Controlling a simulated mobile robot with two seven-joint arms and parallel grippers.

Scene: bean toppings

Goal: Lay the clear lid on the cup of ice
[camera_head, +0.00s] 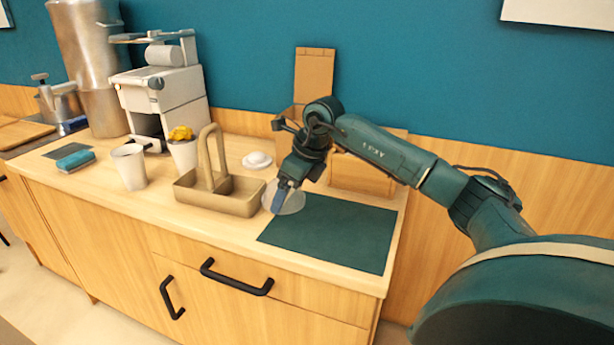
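A clear round lid (298,201) is at my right gripper (279,208), near the left edge of the dark green mat. The gripper points down with its blue fingers across the lid and appears shut on it. The lid looks tilted; whether it touches the counter is hard to tell. A pale cup (131,168) stands upright at the left, apart from the gripper; its contents are too small to make out, so I cannot be sure it holds ice. A second cup (184,156) behind it has yellow stuff heaped on top. My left gripper is not in view.
A tan handled carrier (214,203) stands between the cups and my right gripper. A white lid-like piece (257,160) lies behind it. A white machine (165,95) stands at the back left. The green mat (335,233) is bare. A blue sponge-like block (75,160) lies far left.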

